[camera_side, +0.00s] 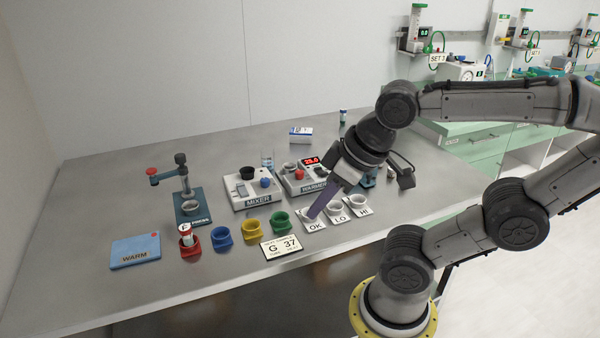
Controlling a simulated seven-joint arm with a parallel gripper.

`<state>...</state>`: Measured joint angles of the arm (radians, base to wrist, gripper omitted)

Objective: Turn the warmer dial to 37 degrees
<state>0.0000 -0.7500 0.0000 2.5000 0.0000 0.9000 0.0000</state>
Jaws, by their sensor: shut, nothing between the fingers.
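The warmer (313,187) is a light box labelled WARMER in the middle of the table. Its red-lit display (311,161) seems to read about 25, but the digits are small. A red knob (300,175) sits on its top, left of my arm. My gripper (309,217) is shut and empty. It points down and to the left, in front of the warmer, with its tips close to the OK cup holder; I cannot tell whether they touch. My wrist hides the right part of the warmer. A card (282,248) at the front edge reads G 37.
The mixer (245,195) stands left of the warmer. Cup holders OK (314,227), LO (341,219) and HI (364,211) line the front right. Coloured rings, a press (190,207) and a blue WARM pad (135,252) are at left. The table's back left is clear.

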